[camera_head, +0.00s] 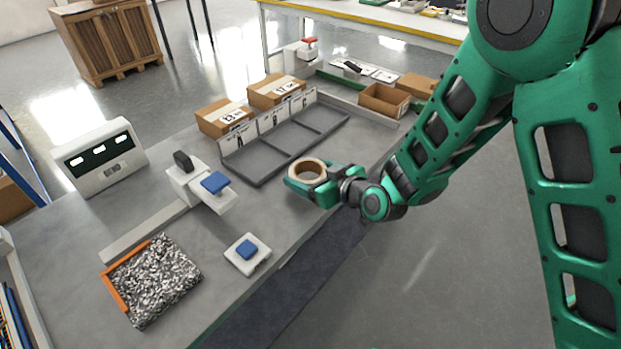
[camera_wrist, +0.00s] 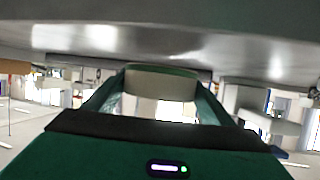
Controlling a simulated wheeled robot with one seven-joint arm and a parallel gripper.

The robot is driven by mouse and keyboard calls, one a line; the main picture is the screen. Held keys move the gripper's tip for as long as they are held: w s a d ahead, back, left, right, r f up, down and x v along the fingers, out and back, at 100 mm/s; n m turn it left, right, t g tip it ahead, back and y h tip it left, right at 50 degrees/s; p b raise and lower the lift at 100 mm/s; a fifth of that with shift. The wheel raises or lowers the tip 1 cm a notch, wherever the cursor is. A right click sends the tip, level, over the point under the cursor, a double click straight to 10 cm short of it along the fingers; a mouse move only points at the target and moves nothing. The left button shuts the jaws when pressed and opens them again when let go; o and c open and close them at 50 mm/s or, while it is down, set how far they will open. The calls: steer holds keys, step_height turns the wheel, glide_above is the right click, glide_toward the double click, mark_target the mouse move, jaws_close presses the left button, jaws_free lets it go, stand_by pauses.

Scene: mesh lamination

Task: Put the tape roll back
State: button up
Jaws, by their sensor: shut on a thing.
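The tape roll (camera_head: 307,170) is a tan ring held in my gripper (camera_head: 308,178), near the front edge of the grey bench in the head view. My gripper is shut on it. In the wrist view the tape roll (camera_wrist: 160,83) shows between the two green fingers (camera_wrist: 155,98). A grey tray (camera_head: 262,170) with several compartments lies on the bench just behind and left of the roll. Small picture cards stand along its back edge. The compartments look empty.
Cardboard boxes (camera_head: 226,117) stand behind the tray, with an open box (camera_head: 384,100) to its right. A device with a blue pad (camera_head: 214,183), another blue-button block (camera_head: 247,250), a speckled mesh pad (camera_head: 160,280) and a white display unit (camera_head: 100,157) are to the left.

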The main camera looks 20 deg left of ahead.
steer(key=shift+f, duration=0.8)
steer(key=o, duration=1.2)
steer(key=shift+f, duration=0.15)
steer(key=shift+c, duration=0.2)
